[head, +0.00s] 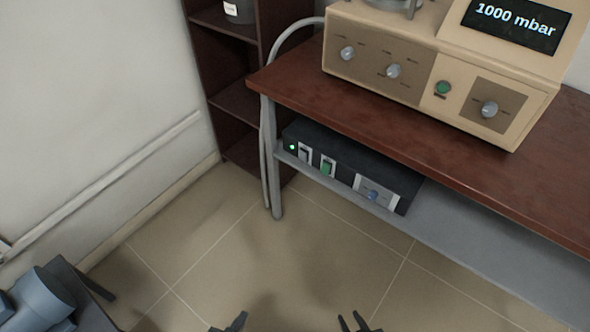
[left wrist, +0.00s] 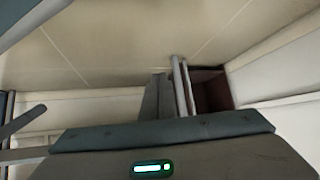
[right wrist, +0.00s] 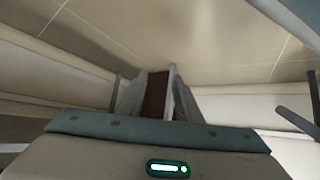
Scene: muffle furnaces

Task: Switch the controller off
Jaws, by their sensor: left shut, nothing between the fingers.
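The controller, a black box (head: 345,155), sits on the grey shelf under the table. Its front carries a lit green light (head: 292,147), a dark rocker switch (head: 305,153), a green rocker switch (head: 327,167) and a pale panel with a small knob (head: 374,194). My left gripper (head: 233,322) is shut and empty at the bottom edge of the head view; its closed fingers show in the left wrist view (left wrist: 158,95). My right gripper (head: 355,321) is open and empty, to its right. Both are apart from the controller. Neither wrist view clearly shows the controller.
A beige unit (head: 440,60) with knobs, a green button and a "1000 mbar" display stands on the brown tabletop (head: 300,75). A grey table leg (head: 275,190) and hose are left of the controller. A dark shelf rack (head: 225,90) stands behind. The floor in front is clear.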

